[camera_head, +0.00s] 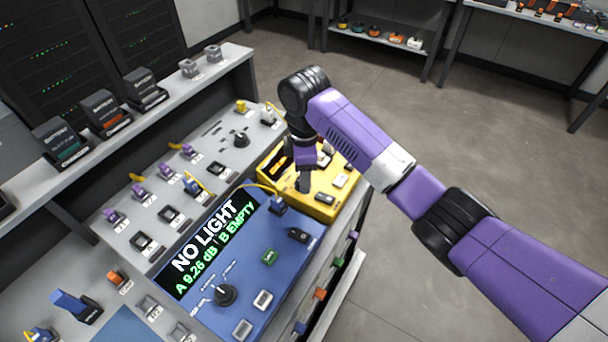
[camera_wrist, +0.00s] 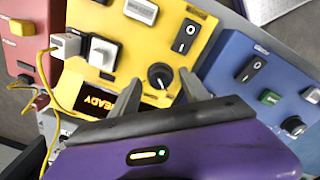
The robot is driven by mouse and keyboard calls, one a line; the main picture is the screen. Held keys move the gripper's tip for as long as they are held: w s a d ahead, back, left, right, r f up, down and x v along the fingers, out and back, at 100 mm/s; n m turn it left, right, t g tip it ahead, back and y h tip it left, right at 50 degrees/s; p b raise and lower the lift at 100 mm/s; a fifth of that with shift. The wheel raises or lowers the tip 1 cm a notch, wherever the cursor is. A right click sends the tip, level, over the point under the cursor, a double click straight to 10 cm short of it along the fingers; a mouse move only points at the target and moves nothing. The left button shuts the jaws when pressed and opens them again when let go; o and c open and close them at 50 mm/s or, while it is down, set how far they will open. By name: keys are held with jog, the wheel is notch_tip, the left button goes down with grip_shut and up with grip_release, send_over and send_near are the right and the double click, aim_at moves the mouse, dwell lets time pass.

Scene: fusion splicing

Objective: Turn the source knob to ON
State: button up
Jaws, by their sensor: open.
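My gripper (camera_head: 304,186) is over the yellow unit (camera_head: 315,203) in the head view, pointing down. In the wrist view its two fingers are apart (camera_wrist: 160,82) and nothing is held. A black round knob (camera_wrist: 160,76) on the yellow unit (camera_wrist: 205,15) shows between the fingertips. I cannot tell whether the fingers touch it. Its label is not readable, so I cannot tell whether this is the source knob. Other black knobs are on the blue panel (camera_head: 225,294) and the grey panel (camera_head: 240,140).
The blue panel's display (camera_head: 213,243) reads NO LIGHT. In the wrist view a black rocker switch (camera_wrist: 185,34) is close to the knob, and a yellow cable (camera_wrist: 48,80) loops at left. A grey shelf (camera_head: 168,104) with several boxes stands behind. The floor at right is clear.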

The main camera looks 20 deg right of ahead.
jog(key=shift+f, duration=0.55)
grip_shut()
